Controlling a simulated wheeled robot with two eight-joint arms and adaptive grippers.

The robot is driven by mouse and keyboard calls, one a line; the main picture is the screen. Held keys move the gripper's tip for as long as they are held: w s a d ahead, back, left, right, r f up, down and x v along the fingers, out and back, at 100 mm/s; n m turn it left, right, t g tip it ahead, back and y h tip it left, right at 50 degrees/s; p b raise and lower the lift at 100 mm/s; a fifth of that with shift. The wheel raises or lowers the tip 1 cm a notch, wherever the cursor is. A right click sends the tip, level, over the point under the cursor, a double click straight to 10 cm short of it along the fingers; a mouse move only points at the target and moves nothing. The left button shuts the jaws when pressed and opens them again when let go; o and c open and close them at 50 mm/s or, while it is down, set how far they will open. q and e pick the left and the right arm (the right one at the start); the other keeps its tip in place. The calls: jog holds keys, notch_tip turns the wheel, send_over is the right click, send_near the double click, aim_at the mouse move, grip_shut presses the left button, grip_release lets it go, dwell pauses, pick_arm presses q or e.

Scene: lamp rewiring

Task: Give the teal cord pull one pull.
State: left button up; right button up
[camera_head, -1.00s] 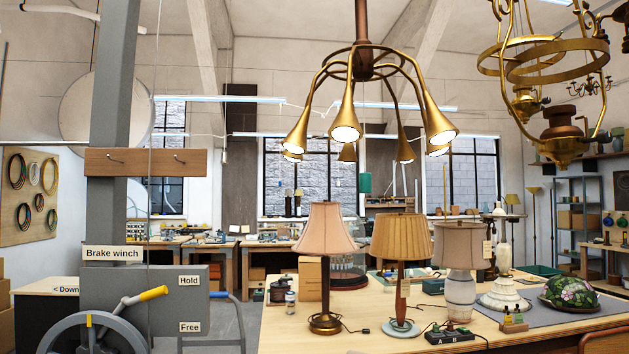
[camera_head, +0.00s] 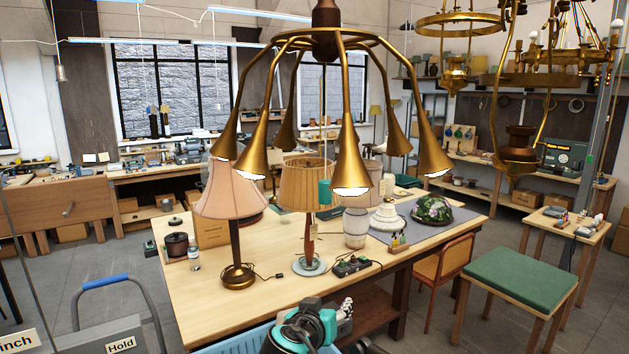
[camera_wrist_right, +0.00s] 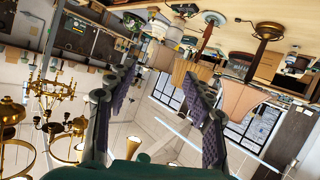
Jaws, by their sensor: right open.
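The teal cord pull (camera_head: 324,192) is a small teal cylinder hanging upright on a thin cord beneath the brass chandelier (camera_head: 326,40) with trumpet-shaped arms. In the head view it shows in front of the pleated tan lampshade (camera_head: 300,185). My right gripper (camera_head: 306,322), teal and black, is low at the bottom of the head view, below the pull and apart from it. In the right wrist view its two dark fingers (camera_wrist_right: 160,72) are spread with nothing between them. I cannot make out the pull for sure in that view. My left gripper is not in view.
A wooden workbench (camera_head: 200,290) carries several lamps, a switch box (camera_head: 350,265) and a floral shade (camera_head: 432,210). A green-topped stool (camera_head: 520,280) and a chair (camera_head: 445,265) stand at right. Brass trumpets hang around the pull. A blue-gripped handle (camera_head: 106,282) is at left.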

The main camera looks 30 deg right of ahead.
aim_at(323, 189)
jog(key=w+r+m+h+p, duration=0.1)
jog(key=w+r+p, duration=0.1)
jog(key=r, duration=0.5)
jog(key=w+r+t+h+p, duration=0.1)
jog(key=w+r+p, duration=0.2)
jog(key=r, duration=0.5)
jog(key=w+r+m+t+h+p, duration=0.1)
jog(key=w+r+p, duration=0.2)
jog(key=r+p, duration=0.2)
jog(key=shift+d+r+m+h, duration=0.15)
jog(key=shift+r, duration=0.55)
jog(key=shift+d+r+m+h, duration=0.15)
jog(key=shift+r, duration=0.55)
jog(key=shift+t, duration=0.3)
jog(key=p+x, duration=0.1)
jog(key=x, duration=0.6)
jog(key=shift+f, duration=0.15)
grip_shut()
